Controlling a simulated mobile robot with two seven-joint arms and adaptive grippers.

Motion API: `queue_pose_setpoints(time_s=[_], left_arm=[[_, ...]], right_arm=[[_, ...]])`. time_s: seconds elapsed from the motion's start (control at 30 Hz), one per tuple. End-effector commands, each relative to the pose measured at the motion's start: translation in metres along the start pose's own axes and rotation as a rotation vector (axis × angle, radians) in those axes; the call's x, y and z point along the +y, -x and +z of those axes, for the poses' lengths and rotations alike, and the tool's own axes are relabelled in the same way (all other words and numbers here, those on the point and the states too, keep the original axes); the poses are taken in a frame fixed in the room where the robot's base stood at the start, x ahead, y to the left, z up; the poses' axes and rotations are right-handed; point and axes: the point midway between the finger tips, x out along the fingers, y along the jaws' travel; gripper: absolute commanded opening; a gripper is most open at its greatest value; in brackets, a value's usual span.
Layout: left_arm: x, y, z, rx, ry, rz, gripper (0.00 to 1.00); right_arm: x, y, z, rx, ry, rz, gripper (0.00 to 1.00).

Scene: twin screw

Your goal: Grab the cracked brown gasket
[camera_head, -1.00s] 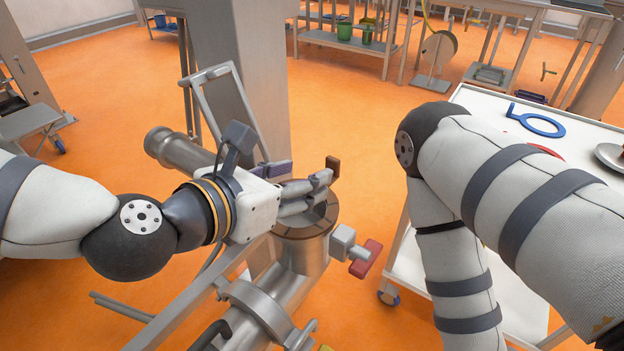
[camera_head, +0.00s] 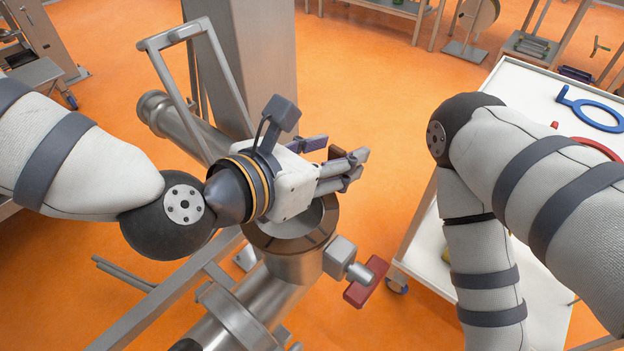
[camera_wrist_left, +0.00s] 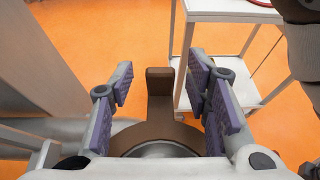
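The brown gasket (camera_head: 262,246) lies as a ring on the upright open end of a steel pipe in the head view. In the left wrist view the ring (camera_wrist_left: 190,135) shows with its upright tab (camera_wrist_left: 158,84). No crack can be made out. My left gripper (camera_head: 338,156) is above the ring, its fingers spread. In the left wrist view the tab stands between the open fingers (camera_wrist_left: 160,75), with a gap on each side. In the head view the tab is partly hidden by the fingers. My right gripper is outside both views.
A valve with a red handle (camera_head: 367,282) sticks out beside the pipe end. A steel frame (camera_head: 160,75) and a grey column (camera_head: 265,60) stand behind the left gripper. A white cart (camera_head: 525,90) at the right carries a blue ring tool (camera_head: 595,118).

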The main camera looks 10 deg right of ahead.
Motion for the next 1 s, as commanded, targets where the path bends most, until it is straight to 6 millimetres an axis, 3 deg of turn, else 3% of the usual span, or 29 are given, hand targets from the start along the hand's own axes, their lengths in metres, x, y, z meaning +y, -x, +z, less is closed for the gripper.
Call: queue_pose_setpoints(time_s=[0.03,0.17,0.53,0.7,0.93,1.0], left_arm=[[0.000,0.000,0.000,0.000,0.000,0.000,0.29],[0.000,0.000,0.000,0.000,0.000,0.000,0.00],[0.001,0.001,0.004,-0.001,0.000,0.002,0.00],[0.001,0.013,0.031,-0.008,-0.003,0.004,0.00],[-0.051,0.056,0.089,-0.016,-0.022,0.003,0.00],[-0.074,0.066,0.092,-0.009,-0.018,-0.001,0.00]], right_arm=[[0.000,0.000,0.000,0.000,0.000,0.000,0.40],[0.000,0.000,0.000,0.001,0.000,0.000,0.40],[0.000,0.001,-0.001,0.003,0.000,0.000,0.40],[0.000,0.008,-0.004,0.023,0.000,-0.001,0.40],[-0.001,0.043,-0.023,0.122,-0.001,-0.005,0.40],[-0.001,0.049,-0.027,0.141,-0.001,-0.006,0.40]])
